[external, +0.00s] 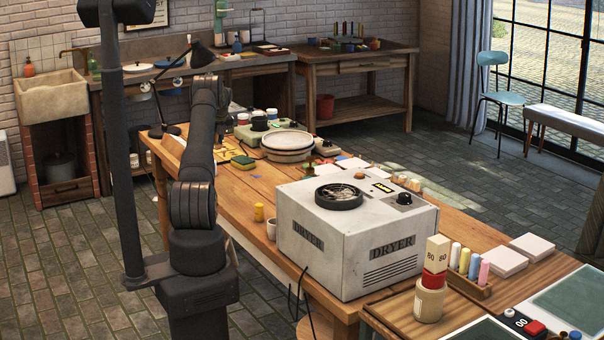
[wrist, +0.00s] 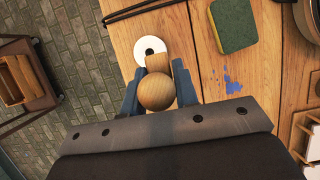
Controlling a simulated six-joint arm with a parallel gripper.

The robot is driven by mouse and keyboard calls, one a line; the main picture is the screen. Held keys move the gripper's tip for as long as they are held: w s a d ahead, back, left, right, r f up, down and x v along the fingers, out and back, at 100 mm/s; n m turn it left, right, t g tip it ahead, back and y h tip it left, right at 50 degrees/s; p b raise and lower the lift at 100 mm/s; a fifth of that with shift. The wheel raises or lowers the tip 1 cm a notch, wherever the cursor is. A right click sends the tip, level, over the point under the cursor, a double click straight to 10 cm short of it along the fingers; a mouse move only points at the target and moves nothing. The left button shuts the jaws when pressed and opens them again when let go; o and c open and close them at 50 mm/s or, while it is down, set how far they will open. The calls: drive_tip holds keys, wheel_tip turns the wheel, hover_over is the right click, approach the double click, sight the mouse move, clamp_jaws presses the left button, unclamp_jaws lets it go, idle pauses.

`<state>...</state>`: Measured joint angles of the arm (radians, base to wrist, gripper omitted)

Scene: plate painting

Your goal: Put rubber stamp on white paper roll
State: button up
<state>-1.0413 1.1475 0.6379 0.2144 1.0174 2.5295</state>
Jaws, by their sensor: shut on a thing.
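In the wrist view my gripper (wrist: 158,85) is shut on the wooden rubber stamp (wrist: 157,92), which has a round ball handle facing the camera. A wooden part of the stamp shows beyond the ball. The white paper roll (wrist: 149,46) is a white ring with a dark centre hole, on the wooden table. It lies just ahead of the stamp, and the stamp's far end overlaps its lower edge in the picture. I cannot tell whether they touch. In the external view my arm hides the gripper and the stamp.
A green and yellow sponge (wrist: 235,24) lies right of the roll, with blue paint marks (wrist: 232,83) nearby. Dark thin rods (wrist: 140,8) lie beyond the roll. The table's left edge is close. A grey dryer box (external: 350,238) fills the table's near part.

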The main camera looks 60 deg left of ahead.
drive_tip(key=s+a+f, duration=0.2)
drive_tip(key=a, duration=0.1)
drive_tip(key=shift+f, duration=2.05)
drive_tip(key=shift+f, duration=0.2)
drive_tip(key=o, duration=1)
drive_tip(key=shift+c, duration=0.2)
drive_tip(key=shift+r, duration=0.1)
drive_tip(key=v, duration=1.2)
drive_tip(key=shift+w+r, duration=0.1)
